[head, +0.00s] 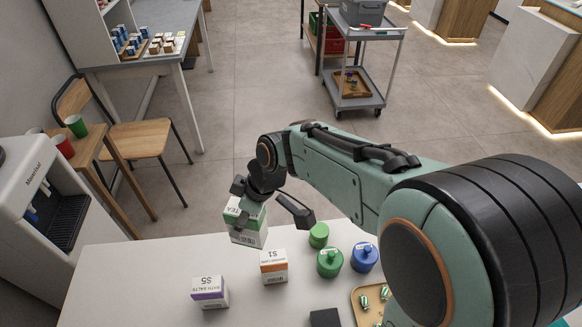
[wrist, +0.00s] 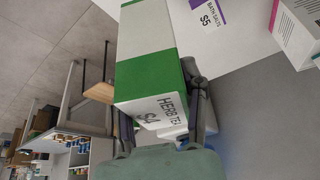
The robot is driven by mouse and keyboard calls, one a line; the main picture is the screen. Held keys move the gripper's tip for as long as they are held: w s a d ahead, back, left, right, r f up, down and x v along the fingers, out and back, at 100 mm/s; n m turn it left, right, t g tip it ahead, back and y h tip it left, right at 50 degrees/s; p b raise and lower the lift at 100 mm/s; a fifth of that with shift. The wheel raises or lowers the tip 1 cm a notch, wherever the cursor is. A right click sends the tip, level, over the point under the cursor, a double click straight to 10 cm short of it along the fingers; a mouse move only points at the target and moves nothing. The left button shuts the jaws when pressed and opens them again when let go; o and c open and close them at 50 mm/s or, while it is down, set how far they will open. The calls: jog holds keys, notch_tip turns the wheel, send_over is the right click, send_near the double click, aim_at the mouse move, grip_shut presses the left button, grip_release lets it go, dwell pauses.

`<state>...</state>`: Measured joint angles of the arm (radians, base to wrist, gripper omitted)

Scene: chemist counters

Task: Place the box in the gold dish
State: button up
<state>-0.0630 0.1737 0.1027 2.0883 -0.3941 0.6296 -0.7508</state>
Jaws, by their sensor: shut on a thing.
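My gripper (head: 268,203) is shut on a green and white herb tea box (head: 250,231) marked S4. The box is at the back edge of the white counter in the head view, seemingly raised; its height is hard to judge. In the wrist view the box (wrist: 148,60) fills the middle between the two dark fingers. A shallow tan-gold tray (head: 356,309) with small green and white items lies at the lower right in the head view, partly hidden by my arm. It may be the gold dish; I cannot tell for sure.
On the white counter (head: 130,285) stand a purple-banded bath salts box (head: 210,293), an orange-banded box (head: 274,267), green jars (head: 329,262) and a blue jar (head: 364,257). A dark block (head: 325,318) lies at the front. The counter's left part is clear.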

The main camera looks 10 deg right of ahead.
jog(key=s+d+m+t+h, duration=0.1)
jog(key=s+d+m, duration=0.2)
jog(key=d, duration=1.1)
jog(key=s+d+m+t+h, duration=0.1)
jog(key=s+d+m, duration=0.25)
jog(key=d, duration=1.05)
jog(key=s+d+m+h, duration=0.1)
jog(key=s+d+m, duration=0.35)
jog(key=s, duration=0.65)
jog(key=s+d+m+h, duration=0.1)
jog(key=s+d+m, duration=0.2)
jog(key=s+d, duration=0.55)
jog(key=shift+t, duration=0.4)
jog(key=s+f, duration=0.1)
jog(key=f, duration=0.4)
jog(key=a+f, duration=0.1)
jog(key=f, duration=0.5)
jog(key=s+a+f, duration=0.1)
jog(key=f, duration=0.5)
jog(key=shift+s+a+f, duration=0.1)
jog(key=shift+s+a, duration=0.05)
jog(key=shift+s, duration=0.2)
jog(key=shift+f, duration=0.1)
jog(key=o, duration=1.2)
jog(key=shift+c, duration=0.2)
